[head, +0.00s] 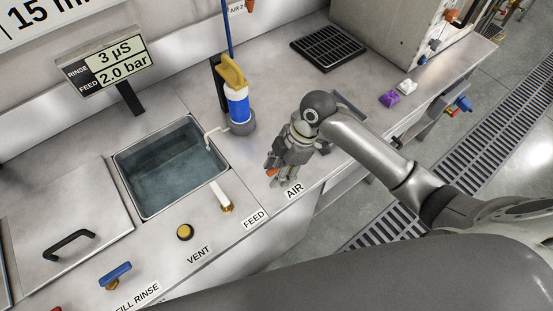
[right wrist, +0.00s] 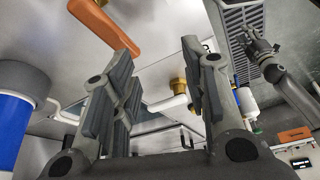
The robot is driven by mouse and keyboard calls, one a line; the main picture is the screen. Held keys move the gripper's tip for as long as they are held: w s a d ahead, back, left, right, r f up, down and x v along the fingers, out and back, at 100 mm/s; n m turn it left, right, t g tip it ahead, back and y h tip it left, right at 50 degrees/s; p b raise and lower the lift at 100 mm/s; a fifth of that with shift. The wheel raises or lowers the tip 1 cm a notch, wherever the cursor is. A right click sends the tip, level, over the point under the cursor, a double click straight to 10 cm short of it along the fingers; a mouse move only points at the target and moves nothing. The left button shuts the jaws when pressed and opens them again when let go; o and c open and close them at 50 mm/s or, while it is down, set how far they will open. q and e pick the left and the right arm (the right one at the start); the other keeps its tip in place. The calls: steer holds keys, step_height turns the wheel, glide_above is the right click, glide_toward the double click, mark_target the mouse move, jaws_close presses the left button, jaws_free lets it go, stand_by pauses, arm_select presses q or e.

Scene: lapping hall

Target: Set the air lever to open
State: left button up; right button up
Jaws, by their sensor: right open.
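The AIR label (head: 294,190) is on the front edge of the steel bench. The orange air lever (head: 271,171) is mostly hidden by my right gripper (head: 274,181) in the head view. In the right wrist view the orange lever (right wrist: 106,27) shows at the upper left, just beyond the left finger. My right gripper (right wrist: 165,85) is open, with nothing seen between its fingers. I cannot tell whether it touches the lever, or which setting the lever is at.
A white FEED lever (head: 221,195), a brass VENT knob (head: 185,232) and a blue FILL RINSE lever (head: 115,275) line the front edge. A blue-and-white filter (head: 238,105) stands beside the water basin (head: 131,151). A purple block (head: 389,99) lies at the right.

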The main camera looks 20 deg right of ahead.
steer(key=w+d+r+n+g, duration=0.1)
steer(key=w+d+r+n, duration=0.3)
steer(key=w+d+r, duration=0.15)
steer(key=p+x, duration=0.1)
steer(key=x, duration=0.3)
steer(key=a+p+x, duration=0.1)
steer(key=x, duration=0.4)
steer(key=shift+s+a+r+p, duration=0.1)
steer(key=shift+s+r+p, duration=0.1)
steer(key=shift+p, duration=0.1)
arm_select(q)
steer(key=shift+w+d+r, duration=0.1)
steer(key=shift+w+r, duration=0.25)
steer(key=shift+r, duration=0.35)
steer(key=shift+w+d+r, duration=0.1)
steer(key=shift+w+r, duration=0.2)
steer(key=shift+r, duration=0.35)
arm_select(e)
steer(key=shift+a+f, duration=0.15)
steer(key=shift+f, duration=0.45)
jaws_close()
